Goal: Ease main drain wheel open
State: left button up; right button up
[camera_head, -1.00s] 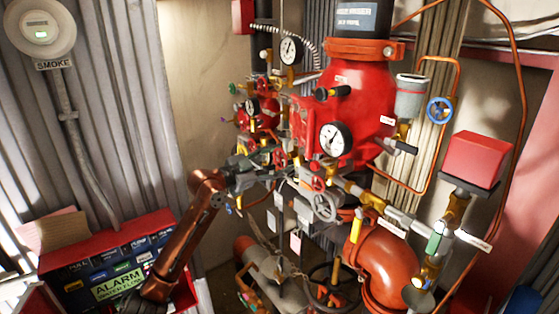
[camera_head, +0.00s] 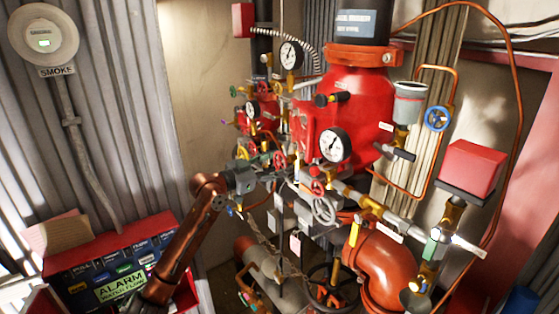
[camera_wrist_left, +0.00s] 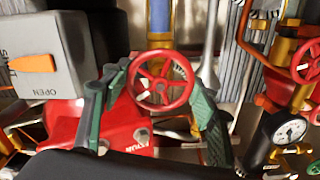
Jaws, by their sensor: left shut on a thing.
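A red spoked handwheel (camera_wrist_left: 162,80) sits between the green-padded fingers of my left gripper (camera_wrist_left: 160,88) in the left wrist view. The gripper is shut on this wheel, with a finger on either side of its rim. In the head view my left gripper (camera_head: 274,174) reaches in among the valves left of the main red riser body (camera_head: 350,105); its fingertips are hard to make out there. I cannot tell from a label which wheel is the main drain. My right gripper is not in view.
A grey box marked OPEN (camera_wrist_left: 42,65) stands close to my left gripper. Pressure gauges (camera_head: 334,145), thin pipes and a large orange elbow (camera_head: 385,265) crowd the area. An alarm panel (camera_head: 110,265) is at lower left. The pale wall behind the arm is clear.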

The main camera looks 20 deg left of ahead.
pick_arm(q)
jog(key=n+p, duration=0.2)
jog(key=n, duration=0.2)
jog(key=shift+r, duration=0.1)
jog(key=shift+n+p, duration=0.35)
jog(key=shift+n, duration=0.15)
jog(key=o, duration=1.1)
jog(key=shift+o, duration=0.3)
jog(key=shift+a, duration=0.1)
